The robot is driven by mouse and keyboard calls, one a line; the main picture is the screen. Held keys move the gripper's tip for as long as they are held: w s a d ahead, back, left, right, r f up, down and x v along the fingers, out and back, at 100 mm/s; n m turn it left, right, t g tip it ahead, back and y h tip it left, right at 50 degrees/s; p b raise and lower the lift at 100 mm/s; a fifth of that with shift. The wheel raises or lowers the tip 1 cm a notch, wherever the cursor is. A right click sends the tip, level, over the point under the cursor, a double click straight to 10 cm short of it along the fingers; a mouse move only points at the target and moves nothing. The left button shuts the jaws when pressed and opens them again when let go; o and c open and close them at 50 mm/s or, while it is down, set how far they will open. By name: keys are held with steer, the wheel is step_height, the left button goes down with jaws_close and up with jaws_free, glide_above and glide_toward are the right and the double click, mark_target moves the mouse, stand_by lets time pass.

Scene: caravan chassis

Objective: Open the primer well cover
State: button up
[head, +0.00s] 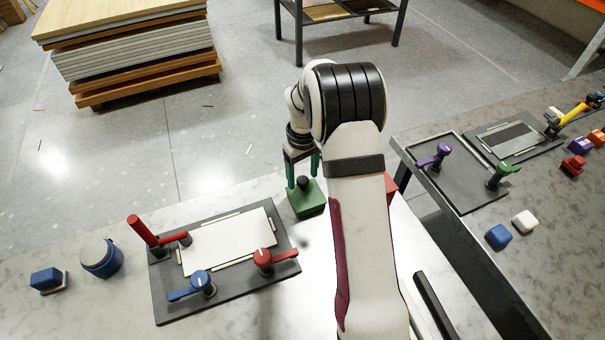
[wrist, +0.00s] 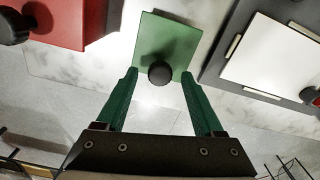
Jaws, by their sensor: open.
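A green square cover or box (head: 306,204) with a round black knob (head: 303,182) on top sits near the back edge of the pale bench. In the wrist view the green top (wrist: 168,40) and its knob (wrist: 159,74) show between the fingertips. My gripper (head: 303,175) is open above the green top, its green fingers on either side of the knob. In the wrist view my gripper (wrist: 159,76) has a gap between each finger and the knob. The green top lies flat. I cannot tell whether it is the primer well cover.
A red box (wrist: 75,22) with a black knob (wrist: 14,27) stands nearby, mostly behind my arm in the head view (head: 391,187). A dark plate (head: 170,308) with a white panel (head: 230,241) and red and blue clamps lies left. A blue-grey round pot (head: 101,258) stands farther left.

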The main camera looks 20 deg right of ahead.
steer(key=shift+f, duration=0.3)
jaws_close()
stand_by(1.2)
